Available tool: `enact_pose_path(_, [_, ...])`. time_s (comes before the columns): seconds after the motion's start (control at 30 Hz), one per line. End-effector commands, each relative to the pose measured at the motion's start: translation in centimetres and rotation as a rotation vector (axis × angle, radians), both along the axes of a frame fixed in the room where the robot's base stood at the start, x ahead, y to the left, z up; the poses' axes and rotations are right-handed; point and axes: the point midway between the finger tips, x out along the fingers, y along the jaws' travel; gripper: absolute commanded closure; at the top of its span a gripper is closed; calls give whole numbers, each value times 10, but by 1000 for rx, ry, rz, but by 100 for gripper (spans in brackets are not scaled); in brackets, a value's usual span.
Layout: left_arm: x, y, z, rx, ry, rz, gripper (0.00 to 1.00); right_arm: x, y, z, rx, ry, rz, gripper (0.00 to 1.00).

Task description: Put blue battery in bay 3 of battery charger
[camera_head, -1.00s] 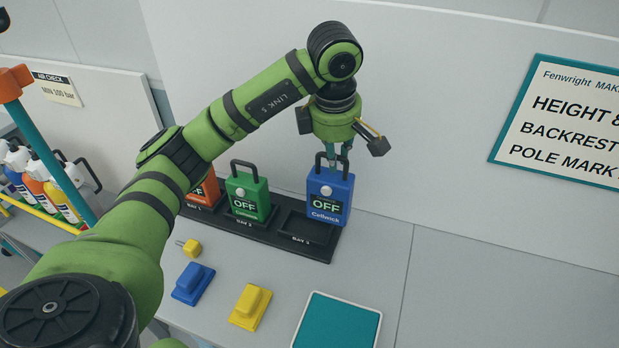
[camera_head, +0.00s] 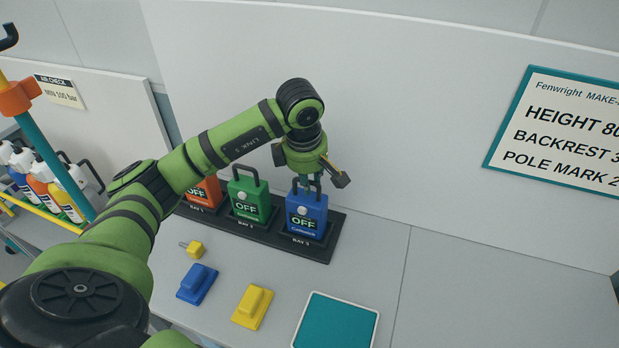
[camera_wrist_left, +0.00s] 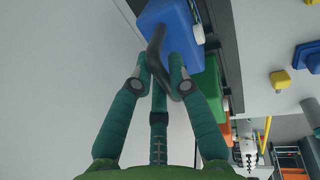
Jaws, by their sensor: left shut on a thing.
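The blue battery (camera_head: 307,214), marked OFF, stands upright at bay 3 of the black battery charger (camera_head: 318,252), its lower end down in the bay. My left gripper (camera_head: 308,184) is above it, shut on its black handle. In the left wrist view the fingers (camera_wrist_left: 160,75) close around the handle, with the blue battery (camera_wrist_left: 172,22) beyond. The green battery (camera_head: 249,198) stands in bay 2 and an orange battery (camera_head: 204,191) in bay 1, partly behind my arm. My right gripper is not in view.
On the grey bench in front lie a blue block (camera_head: 197,284), a yellow block (camera_head: 252,306), a small yellow piece (camera_head: 195,249) and a teal mat (camera_head: 336,322). A bottle rack stands at left. The bench to the right is clear.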

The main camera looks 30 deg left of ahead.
Motion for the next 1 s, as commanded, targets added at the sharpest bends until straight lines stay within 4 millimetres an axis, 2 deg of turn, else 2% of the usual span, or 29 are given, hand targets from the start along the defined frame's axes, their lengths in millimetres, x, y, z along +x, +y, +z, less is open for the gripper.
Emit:
enact_pose_path(0.13, [1, 0, -2, -1, -4, 1, 100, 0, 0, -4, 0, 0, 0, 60])
enact_pose_path(0.17, [0, 0, -3, 0, 0, 0, 74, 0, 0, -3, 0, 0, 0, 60])
enact_pose_path(0.2, [0, 0, -2, 0, 0, 0, 58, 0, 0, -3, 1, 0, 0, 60])
enact_pose_path(0.53, [0, 0, -1, 0, 1, 0, 58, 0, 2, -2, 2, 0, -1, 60])
enact_pose_path(0.67, [0, 0, 5, 0, -3, 0, 58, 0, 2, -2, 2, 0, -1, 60])
enact_pose_path(0.77, [-3, -1, 20, -1, -6, 0, 58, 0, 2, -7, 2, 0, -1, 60])
enact_pose_path(1.0, [-13, -3, 75, 0, -8, 0, 58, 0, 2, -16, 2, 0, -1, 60])
